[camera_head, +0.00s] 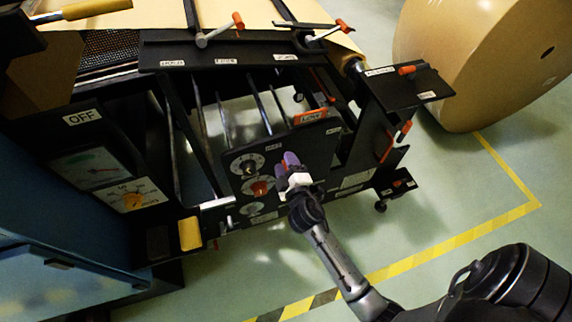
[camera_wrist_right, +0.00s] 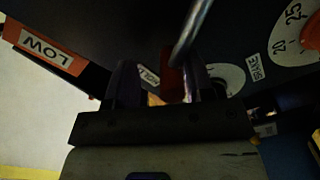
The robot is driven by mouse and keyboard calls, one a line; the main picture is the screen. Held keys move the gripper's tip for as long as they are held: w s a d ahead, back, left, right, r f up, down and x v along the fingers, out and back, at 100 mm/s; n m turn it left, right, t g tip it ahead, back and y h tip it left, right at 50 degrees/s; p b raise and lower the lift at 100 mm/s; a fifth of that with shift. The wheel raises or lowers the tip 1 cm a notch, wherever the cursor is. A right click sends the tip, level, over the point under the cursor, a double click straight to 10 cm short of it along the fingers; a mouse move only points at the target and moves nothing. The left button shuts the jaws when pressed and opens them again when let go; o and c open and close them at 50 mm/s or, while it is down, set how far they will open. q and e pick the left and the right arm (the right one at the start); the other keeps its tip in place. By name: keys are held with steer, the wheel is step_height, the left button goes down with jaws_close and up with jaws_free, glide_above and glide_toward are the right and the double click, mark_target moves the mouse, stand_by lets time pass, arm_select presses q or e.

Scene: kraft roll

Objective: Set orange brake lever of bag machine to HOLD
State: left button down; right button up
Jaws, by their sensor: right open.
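The bag machine's dark control panel (camera_head: 316,150) carries dials and small labels. My right gripper (camera_head: 287,160) is at this panel, its purple fingers against the upper middle part. In the right wrist view, an orange-red lever piece (camera_wrist_right: 172,83) stands between the open fingers of my right gripper (camera_wrist_right: 163,88). I cannot tell whether the fingers touch it. A HOLD label (camera_wrist_right: 148,76) shows just left of the lever, and a BRAKE label (camera_wrist_right: 257,68) lies further right. The lever's base and exact setting are hidden by the fingers. My left gripper is in neither view.
An orange-framed LOW label (camera_wrist_right: 45,47) and a grey rod (camera_wrist_right: 190,35) are near my right gripper. A dial with an orange knob (camera_head: 261,188) is left of it. Other orange-handled levers (camera_head: 238,20) top the machine. A large kraft roll (camera_head: 480,60) stands behind right.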

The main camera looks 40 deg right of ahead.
step_height(320, 180, up, 3)
steer(key=shift+f+p, duration=0.1)
steer(key=shift+p, duration=0.5)
arm_select(q)
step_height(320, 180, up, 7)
steer(key=p, duration=0.5)
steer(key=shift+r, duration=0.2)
arm_select(e)
steer(key=s+d+r, duration=0.5)
steer(key=s+r, duration=0.1)
steer(key=s, duration=0.4)
steer(key=shift+s+d+r, duration=0.15)
steer(key=shift+s+r, duration=0.05)
steer(key=shift+r, duration=0.1)
steer(key=shift+c, duration=0.2)
